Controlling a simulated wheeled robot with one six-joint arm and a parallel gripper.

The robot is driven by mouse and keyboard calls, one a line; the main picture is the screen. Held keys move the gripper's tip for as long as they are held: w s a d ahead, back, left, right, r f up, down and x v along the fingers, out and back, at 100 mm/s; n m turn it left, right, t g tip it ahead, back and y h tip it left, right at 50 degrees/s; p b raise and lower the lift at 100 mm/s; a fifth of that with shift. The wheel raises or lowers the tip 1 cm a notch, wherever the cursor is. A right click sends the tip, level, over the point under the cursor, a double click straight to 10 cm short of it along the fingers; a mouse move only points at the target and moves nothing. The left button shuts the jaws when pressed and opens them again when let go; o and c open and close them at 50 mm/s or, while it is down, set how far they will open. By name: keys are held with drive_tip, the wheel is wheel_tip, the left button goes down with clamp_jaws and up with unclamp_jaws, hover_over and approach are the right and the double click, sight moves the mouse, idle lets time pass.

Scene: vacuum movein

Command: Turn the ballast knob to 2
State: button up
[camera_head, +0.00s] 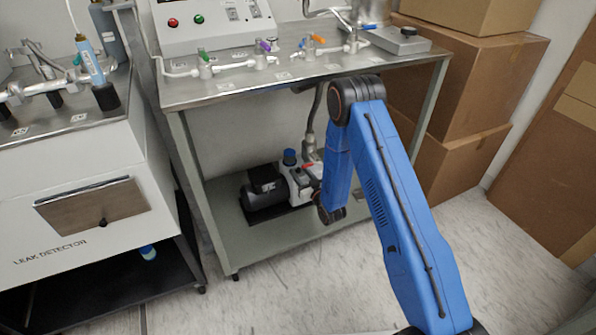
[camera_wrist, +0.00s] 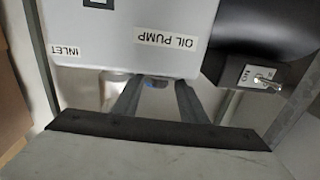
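The oil pump (camera_head: 300,183), a pale housing with a black motor, sits on the lower shelf, with a blue cap (camera_head: 289,157) on top. The wrist view shows its pale housing (camera_wrist: 105,35) upside down and close, labelled OIL PUMP and INLET. My gripper (camera_wrist: 158,83) is at the housing's edge. Its two grey fingers are apart, with a small blue part (camera_wrist: 155,85) visible between them. I cannot tell whether this is the ballast knob or whether the fingers touch it. No number scale is readable. In the head view my blue arm hides the gripper.
A toggle switch (camera_wrist: 268,82) marked ON is on the black motor beside the housing. The metal table top (camera_head: 230,88) with valves and its legs frame the shelf. The leak detector (camera_head: 75,215) stands left; cardboard boxes (camera_head: 470,85) stand right. Floor in front is clear.

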drive_tip(key=shift+x, duration=1)
clamp_jaws()
drive_tip(key=shift+s+a+m+h, duration=0.1)
drive_tip(key=shift+m+h, duration=0.3)
drive_tip(key=shift+h, duration=0.1)
drive_tip(key=shift+m+t+h, duration=0.3)
drive_tip(key=shift+t+h, duration=0.1)
drive_tip(key=shift+h, duration=0.1)
drive_tip(key=m+h, duration=0.2)
drive_tip(key=h, duration=0.1)
drive_tip(key=shift+t, duration=0.4)
drive_tip(key=shift+m+g+h, duration=0.15)
drive_tip(key=shift+m+h, duration=1.2)
drive_tip(key=shift+h, duration=0.75)
drive_tip(key=shift+m+g+h, duration=0.15)
drive_tip(key=shift+m+h, duration=1.2)
drive_tip(key=shift+h, duration=1.05)
